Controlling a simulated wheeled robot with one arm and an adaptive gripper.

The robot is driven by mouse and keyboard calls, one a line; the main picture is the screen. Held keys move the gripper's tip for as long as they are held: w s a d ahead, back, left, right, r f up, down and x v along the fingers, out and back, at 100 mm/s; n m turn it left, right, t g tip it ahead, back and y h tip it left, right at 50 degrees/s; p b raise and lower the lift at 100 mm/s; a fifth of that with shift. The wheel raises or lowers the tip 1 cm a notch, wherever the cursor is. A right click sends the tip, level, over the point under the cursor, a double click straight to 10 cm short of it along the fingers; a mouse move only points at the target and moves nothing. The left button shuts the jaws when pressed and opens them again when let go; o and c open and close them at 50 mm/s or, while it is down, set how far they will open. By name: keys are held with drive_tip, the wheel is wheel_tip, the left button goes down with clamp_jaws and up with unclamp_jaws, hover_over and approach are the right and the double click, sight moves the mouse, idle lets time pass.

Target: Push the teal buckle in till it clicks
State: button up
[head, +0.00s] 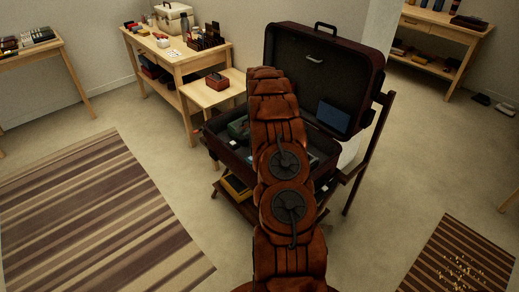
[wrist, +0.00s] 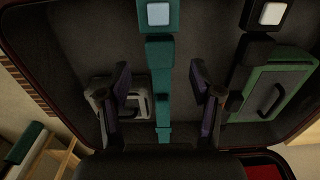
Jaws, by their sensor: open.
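In the wrist view a teal strap (wrist: 162,112) runs up the middle of the suitcase (wrist: 215,25). The teal buckle (wrist: 158,30) with a pale square button is at the top edge, partly cut off. A darker teal piece (wrist: 160,52) sits just below it on the strap; I cannot tell how deep it is in the buckle. My gripper (wrist: 160,82) is open, its two dark fingers on either side of the strap, with nothing between them but the strap beyond. In the head view my arm hides the gripper and the buckle; the suitcase lid (head: 350,70) stands open.
In the wrist view a grey case (wrist: 102,84) lies left of the strap and a green case (wrist: 285,70) right. A black buckle with a pale button (wrist: 272,14) is at upper right.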

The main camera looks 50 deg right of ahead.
wheel_tip(320, 180, up, 7)
drive_tip(key=shift+r, duration=0.2)
drive_tip(key=shift+c, duration=0.3)
